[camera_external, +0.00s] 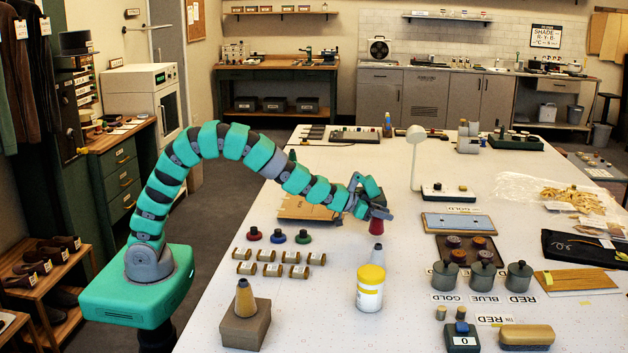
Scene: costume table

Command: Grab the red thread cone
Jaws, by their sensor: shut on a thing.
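The red thread cone (377,227) is in my gripper (377,211), which is shut on its upper part. My fingers hide its top. I cannot tell whether the red and grey cones touch.
Several brown spools (271,270) and red, blue and green knobbed pieces (278,237) lie left. A white lamp (415,160) and grey pots (483,277) stand right.

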